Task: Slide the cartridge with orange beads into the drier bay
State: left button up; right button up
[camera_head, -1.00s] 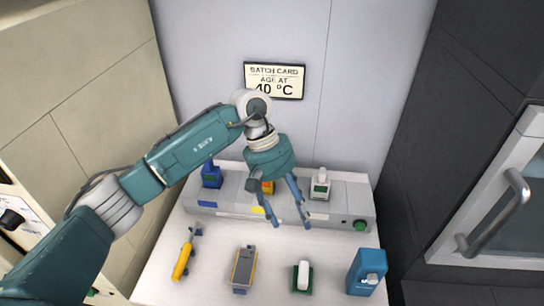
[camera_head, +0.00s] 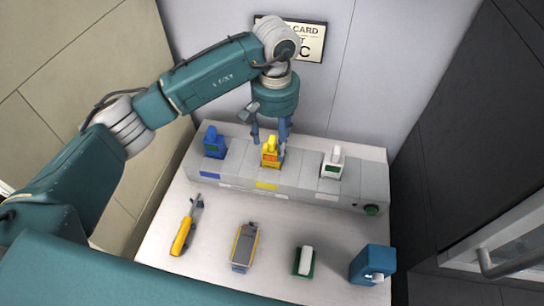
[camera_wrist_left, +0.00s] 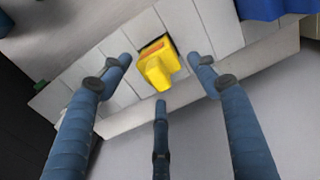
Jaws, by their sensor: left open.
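A yellow cartridge (camera_head: 271,154) with an orange patch on its face stands in the middle of the long grey drier unit (camera_head: 235,162), above a yellow label. In the left wrist view the yellow cartridge (camera_wrist_left: 155,72) shows between the spread fingers, apart from them in the picture. My left gripper (camera_head: 270,138) is open and points down at the yellow cartridge from above and behind. A blue cartridge (camera_head: 214,143) stands to its left and a white cartridge (camera_head: 333,163) with a green patch to its right. I cannot make out single beads. My right gripper is not in view.
In front of the unit on the white table (camera_head: 215,225) lie a yellow-handled tool (camera_head: 182,236), a grey and yellow device (camera_head: 245,246), a white piece on a green base (camera_head: 304,261) and a blue box (camera_head: 372,264). A green button (camera_head: 371,210) is at the unit's right end.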

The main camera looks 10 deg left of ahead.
aim_at(272, 154)
pick_arm(q)
jog(key=f+p, duration=0.2)
jog(key=f, duration=0.1)
jog(key=s+f, duration=0.1)
jog(key=shift+s+a+f+p, duration=0.1)
jog(key=shift+a+f+p, duration=0.15)
jog(key=shift+f+p, duration=0.15)
jog(key=shift+f, duration=0.3)
jog(key=shift+c, duration=1.3)
grip_shut()
